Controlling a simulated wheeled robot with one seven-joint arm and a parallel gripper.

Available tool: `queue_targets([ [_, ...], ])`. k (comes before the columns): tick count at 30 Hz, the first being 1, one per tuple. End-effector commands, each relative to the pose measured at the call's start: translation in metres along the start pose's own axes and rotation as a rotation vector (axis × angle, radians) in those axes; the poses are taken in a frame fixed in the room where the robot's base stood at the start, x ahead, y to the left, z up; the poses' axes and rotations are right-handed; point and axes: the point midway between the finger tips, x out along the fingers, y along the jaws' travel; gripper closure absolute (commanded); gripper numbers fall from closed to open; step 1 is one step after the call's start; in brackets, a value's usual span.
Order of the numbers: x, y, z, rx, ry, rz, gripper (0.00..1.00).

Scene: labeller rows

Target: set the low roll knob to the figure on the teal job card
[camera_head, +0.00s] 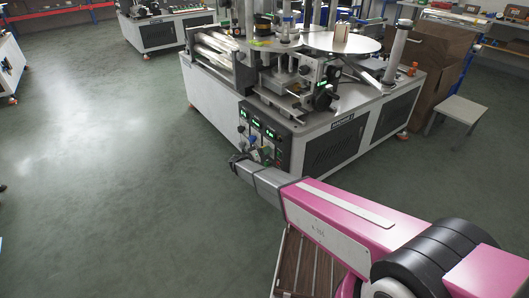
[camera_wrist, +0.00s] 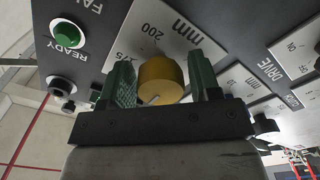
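In the wrist view a yellow knob (camera_wrist: 160,80) with a pale pointer line stands on a grey plate (camera_wrist: 150,32) marked "mm", "200" and "75", which appears upside down. My gripper (camera_wrist: 162,84) has its green fingers on either side of this knob, very close to its sides. Whether they touch it is not clear. In the head view my gripper (camera_head: 238,160) is at the control panel (camera_head: 266,138) of the nearest machine, hiding part of it. I cannot read which roll the yellow knob serves. I cannot make out a teal job card in either view.
A green READY button (camera_wrist: 66,34) and a small black knob (camera_wrist: 60,86) sit left of the yellow knob. A DRIVE plate (camera_wrist: 270,68) is to its right. The machine (camera_head: 335,150) carries rollers and a disc. A stool (camera_head: 458,118) stands at right. Floor at left is clear.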

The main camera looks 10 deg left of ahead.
Motion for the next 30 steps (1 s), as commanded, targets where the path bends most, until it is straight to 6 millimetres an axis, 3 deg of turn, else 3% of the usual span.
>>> queue_targets([
  [13,-0.007,0.0,-0.001,0.0,0.003,0.0,0.29],
  [30,-0.099,0.0,0.0,0.0,0.002,0.0,0.29],
])
